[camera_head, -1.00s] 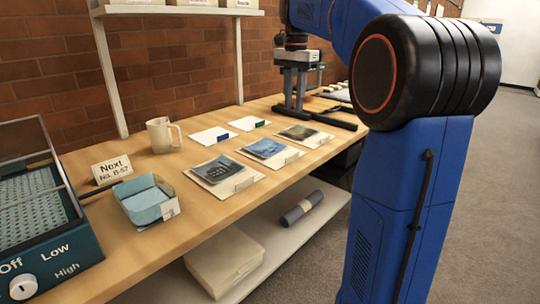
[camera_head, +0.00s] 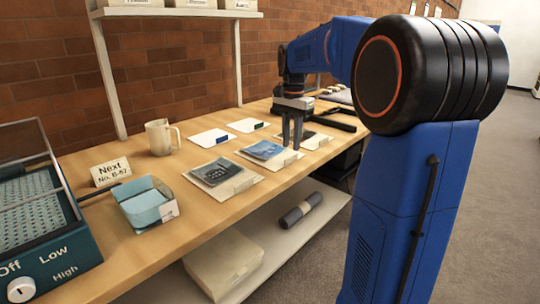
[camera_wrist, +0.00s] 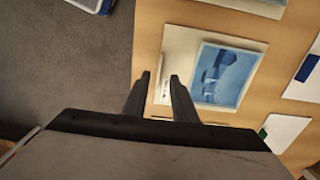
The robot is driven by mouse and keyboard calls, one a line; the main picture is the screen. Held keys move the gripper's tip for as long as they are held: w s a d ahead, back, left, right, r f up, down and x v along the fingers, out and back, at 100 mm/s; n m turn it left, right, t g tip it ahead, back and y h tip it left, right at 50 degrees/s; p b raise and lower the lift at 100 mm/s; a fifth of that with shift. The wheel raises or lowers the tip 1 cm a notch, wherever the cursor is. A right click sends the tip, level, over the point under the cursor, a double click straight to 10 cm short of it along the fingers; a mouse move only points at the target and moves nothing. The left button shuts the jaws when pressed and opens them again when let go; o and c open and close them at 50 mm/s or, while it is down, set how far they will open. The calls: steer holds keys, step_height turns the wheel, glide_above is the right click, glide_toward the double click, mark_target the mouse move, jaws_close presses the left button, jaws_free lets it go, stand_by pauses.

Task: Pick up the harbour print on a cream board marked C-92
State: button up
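Three cream boards with prints lie in a front row on the wooden table (camera_head: 120,235). The left board has a dark print (camera_head: 216,172), the middle one a blue print (camera_head: 264,150), and the right one (camera_head: 312,141) is partly hidden by my gripper. In the wrist view the blue print (camera_wrist: 222,75) shows pale and dark shapes on its cream board (camera_wrist: 180,45). The markings are too small to read, so I cannot confirm C-92. My gripper (camera_wrist: 160,76) is open above the blue print's board edge, with its small white label tab (camera_wrist: 163,92) seen between the fingers.
Two white cards (camera_head: 211,137) (camera_head: 247,125) with coloured tabs lie behind the prints. A mug (camera_head: 160,138), a "Next No. B-57" sign (camera_head: 111,171) and a pale blue box (camera_head: 147,203) stand to the left. A lower shelf (camera_head: 270,234) holds a roll and a carton.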

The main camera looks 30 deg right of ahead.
steer(key=shift+f, duration=2.2)
jaws_close()
